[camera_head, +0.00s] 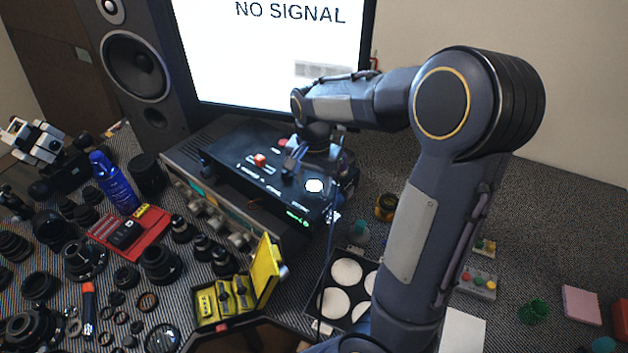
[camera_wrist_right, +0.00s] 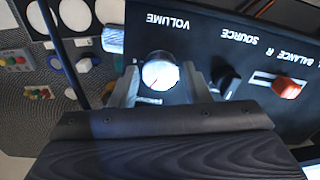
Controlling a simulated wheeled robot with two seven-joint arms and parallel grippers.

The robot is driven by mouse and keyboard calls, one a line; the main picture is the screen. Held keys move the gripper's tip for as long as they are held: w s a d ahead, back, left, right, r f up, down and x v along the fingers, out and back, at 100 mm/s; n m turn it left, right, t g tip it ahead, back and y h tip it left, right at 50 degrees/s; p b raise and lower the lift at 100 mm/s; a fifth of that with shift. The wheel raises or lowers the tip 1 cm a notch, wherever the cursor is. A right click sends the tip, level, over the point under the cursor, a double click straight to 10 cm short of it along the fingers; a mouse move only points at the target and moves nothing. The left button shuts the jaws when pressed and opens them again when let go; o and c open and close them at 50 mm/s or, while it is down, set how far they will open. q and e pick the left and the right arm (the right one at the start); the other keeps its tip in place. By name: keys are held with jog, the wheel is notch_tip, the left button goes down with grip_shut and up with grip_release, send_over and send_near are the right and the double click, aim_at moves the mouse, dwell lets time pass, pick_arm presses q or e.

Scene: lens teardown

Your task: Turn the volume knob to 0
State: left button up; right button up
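The volume knob (camera_wrist_right: 160,72) is a round, pale knob on the black top panel of a box (camera_head: 245,165), under the word VOLUME in the right wrist view. My right gripper (camera_wrist_right: 161,88) is open, with one finger on each side of the knob. A gap seems to show at each side; contact is not clear. The knob's pointer setting is too small to read. My left gripper is not in view.
A dark source knob (camera_wrist_right: 226,78) and an orange balance slider (camera_wrist_right: 287,88) sit beside the volume knob. A monitor (camera_head: 270,60) and speaker (camera_head: 140,65) stand behind. Lenses, a yellow case (camera_head: 265,275) and a tray of white discs (camera_head: 322,312) crowd the front.

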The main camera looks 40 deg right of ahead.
jog(key=c, duration=0.6)
jog(key=shift+c, duration=0.2)
jog(key=shift+n, duration=0.3)
jog(key=n, duration=0.4)
jog(key=shift+n, duration=0.3)
jog(key=n, duration=1.2)
jog(key=shift+n, duration=0.4)
jog(key=n+p, duration=0.1)
jog(key=n, duration=0.4)
jog(key=shift+r+n, duration=0.1)
jog(key=shift+n, duration=0.3)
